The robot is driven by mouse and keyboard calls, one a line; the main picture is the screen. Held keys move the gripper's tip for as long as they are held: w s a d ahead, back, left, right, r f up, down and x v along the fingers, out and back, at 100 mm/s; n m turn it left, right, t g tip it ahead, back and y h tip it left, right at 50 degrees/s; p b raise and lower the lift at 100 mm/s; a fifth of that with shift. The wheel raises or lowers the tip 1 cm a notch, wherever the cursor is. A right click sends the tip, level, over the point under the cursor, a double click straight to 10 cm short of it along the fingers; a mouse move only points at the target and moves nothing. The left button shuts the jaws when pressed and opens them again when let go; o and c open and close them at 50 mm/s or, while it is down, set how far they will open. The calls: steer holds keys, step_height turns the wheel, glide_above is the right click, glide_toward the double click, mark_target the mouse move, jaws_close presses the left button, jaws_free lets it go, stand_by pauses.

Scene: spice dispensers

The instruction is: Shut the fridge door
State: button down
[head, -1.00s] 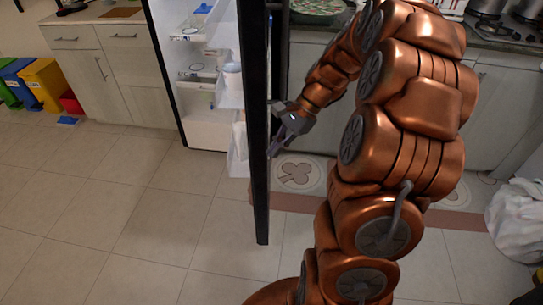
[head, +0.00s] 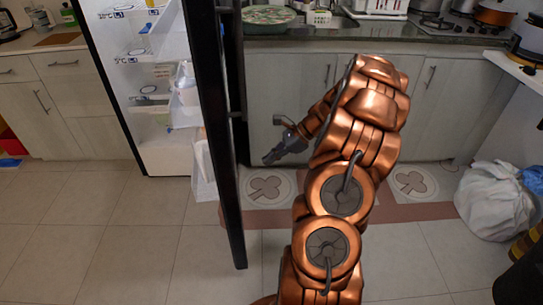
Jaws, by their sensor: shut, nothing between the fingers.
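The fridge (head: 168,163) stands open at the left in the head view, with its white shelves showing. Its door (head: 220,140) is seen nearly edge-on as a tall dark panel, swung out toward me, with white door bins on its left side. My gripper (head: 270,158) is to the right of the door, on its outer side, with a visible gap between them. The fingers are shut and hold nothing. The door's outer face is mostly hidden by the steep angle.
Grey-white cabinets (head: 290,90) under a dark counter (head: 350,38) run behind my arm. A white bag (head: 495,200) sits on the floor at the right. Floor mats (head: 415,182) lie before the cabinets. The tiled floor (head: 130,240) left of the door is clear.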

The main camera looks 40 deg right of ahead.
steer(key=w+a+f, duration=0.4)
steer(key=a, duration=0.3)
steer(key=shift+w, duration=0.3)
steer(key=shift+a, duration=0.1)
